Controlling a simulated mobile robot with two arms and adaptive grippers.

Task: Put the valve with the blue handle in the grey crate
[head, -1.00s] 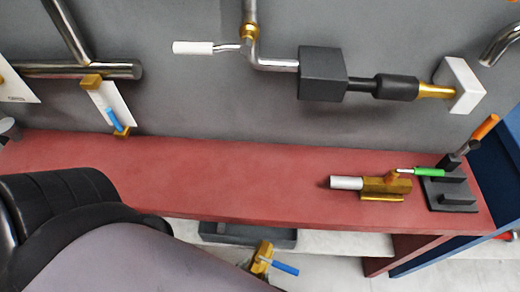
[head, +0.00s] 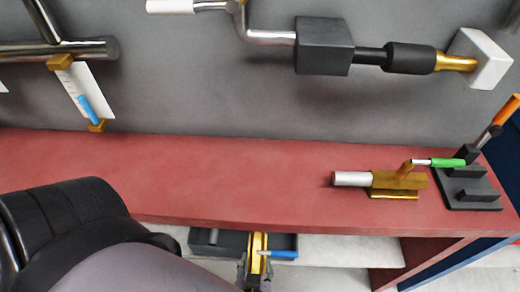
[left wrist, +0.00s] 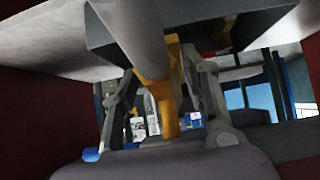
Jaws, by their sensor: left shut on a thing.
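The brass valve with the blue handle (head: 283,254) is in my left gripper (head: 256,272), at the lower middle of the head view. My left gripper is shut on its brass body, which also shows between the fingers in the left wrist view (left wrist: 166,98). The blue handle sticks out to the right in the head view. The grey crate (head: 208,249) sits on a pale lower shelf under the red bench. The valve overlaps the crate's middle in the picture; I cannot tell its height over the crate floor. My right gripper is not in view.
The red bench (head: 230,185) overhangs the crate from behind. A brass valve with a green handle (head: 400,182) lies on it beside a dark stepped block (head: 470,190). Pipes and a dark box (head: 322,46) are on the grey wall. The bench's left and middle are clear.

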